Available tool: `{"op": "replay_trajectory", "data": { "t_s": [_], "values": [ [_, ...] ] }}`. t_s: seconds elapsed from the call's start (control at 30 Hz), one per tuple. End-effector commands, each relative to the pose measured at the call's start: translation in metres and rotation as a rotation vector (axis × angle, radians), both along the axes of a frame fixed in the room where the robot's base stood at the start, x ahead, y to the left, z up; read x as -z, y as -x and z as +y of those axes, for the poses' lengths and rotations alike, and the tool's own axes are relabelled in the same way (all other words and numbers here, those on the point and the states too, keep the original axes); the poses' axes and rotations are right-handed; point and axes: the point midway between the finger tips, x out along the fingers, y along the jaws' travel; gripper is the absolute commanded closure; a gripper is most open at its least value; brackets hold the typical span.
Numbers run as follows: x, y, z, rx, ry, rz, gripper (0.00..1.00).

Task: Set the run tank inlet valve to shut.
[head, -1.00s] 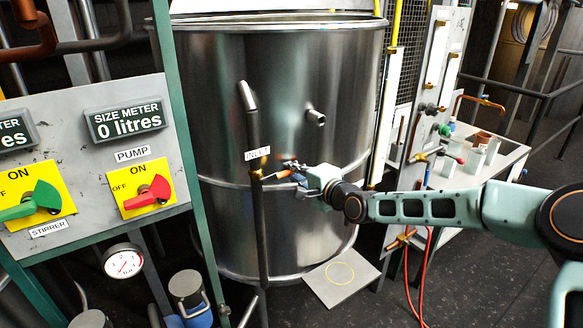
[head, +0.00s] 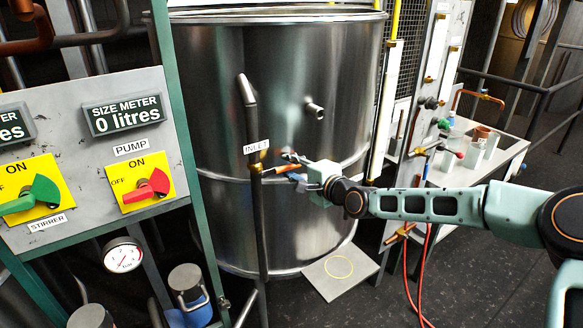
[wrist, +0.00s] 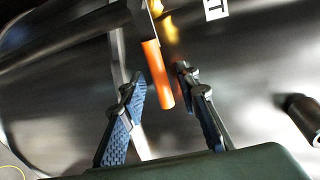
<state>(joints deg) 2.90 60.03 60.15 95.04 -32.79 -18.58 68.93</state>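The run tank (head: 280,80) is a large steel vessel. A dark inlet pipe (head: 261,220) runs down its front, with a white INLET label (head: 256,147). Below the label is the brass inlet valve (head: 255,160) with an orange handle (head: 281,169). The handle points sideways to the right, across the upright pipe. My gripper (head: 293,166) is at the handle's free end. In the wrist view, the orange handle (wrist: 157,75) reaches between the two blue-padded fingers of my gripper (wrist: 160,80). They are open, with gaps showing on both sides of it.
A control panel (head: 85,215) with red and green switches stands at the left. A short stub pipe (head: 315,110) sticks out of the tank above my gripper. A side table (head: 510,150) with small items is at the right. A floor plate (head: 342,268) lies below.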

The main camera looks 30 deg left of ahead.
Motion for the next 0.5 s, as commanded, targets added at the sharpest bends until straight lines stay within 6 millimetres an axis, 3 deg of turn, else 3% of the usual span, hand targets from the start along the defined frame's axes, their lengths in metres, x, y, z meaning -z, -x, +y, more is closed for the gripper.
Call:
{"op": "replay_trajectory", "data": {
  "t_s": [0.27, 0.5],
  "values": [
    [-0.002, 0.0, -0.003, 0.001, 0.0, -0.001, 0.71],
    [-0.008, 0.011, -0.032, 0.003, 0.0, -0.002, 0.71]
  ]
}}
